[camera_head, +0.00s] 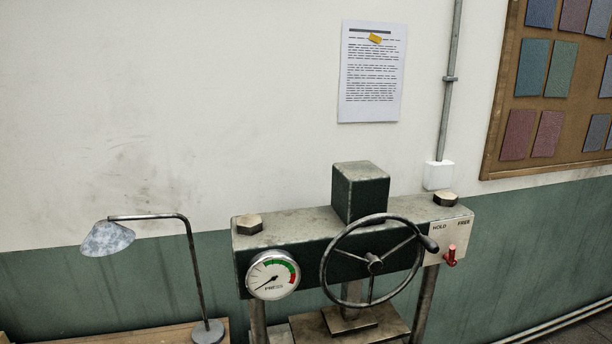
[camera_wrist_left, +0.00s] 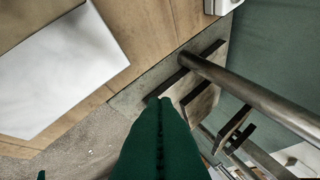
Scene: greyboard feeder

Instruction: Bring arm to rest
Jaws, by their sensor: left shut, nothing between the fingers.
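My left gripper (camera_wrist_left: 163,104) shows in the left wrist view as two green fingers pressed together along a dark seam, with nothing between them. It is over the edge of a wooden tabletop (camera_wrist_left: 150,30), near the press's metal post (camera_wrist_left: 250,95) and flat plates (camera_wrist_left: 200,100). I cannot tell whether it touches anything. Neither gripper nor arm shows in the head view. My right gripper is not in view.
The press (camera_head: 290,228) has a handwheel (camera_head: 374,264), a dial gauge (camera_head: 272,275) and a red lever (camera_head: 450,256) by HOLD and FREE. A lamp (camera_head: 108,239) stands left. A white sheet-like panel (camera_wrist_left: 60,75) lies on the tabletop.

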